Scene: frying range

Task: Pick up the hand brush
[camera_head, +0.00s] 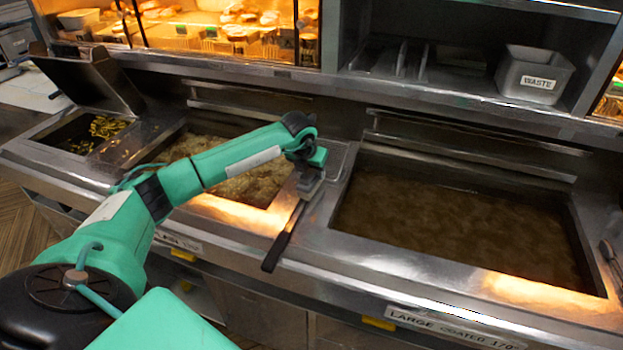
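The hand brush shows as a long dark handle (283,238) with a pale shaft at its upper end. It slants over the steel strip between the two fryer vats, its lower end across the counter's front edge. My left gripper (309,190) is at the brush's upper end, pointing down, and its grey fingers overlap that end. The brush's head is hidden or cannot be told apart from the fingers. I cannot tell whether the fingers are closed on it. My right gripper is not in view.
A bubbling fryer vat (240,185) lies left of the brush, a vat of dark oil (450,225) right. A raised lid (95,80) stands at the left. A grey WASTE bin (533,75) sits on the back shelf. Tongs (611,262) lie at the right edge.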

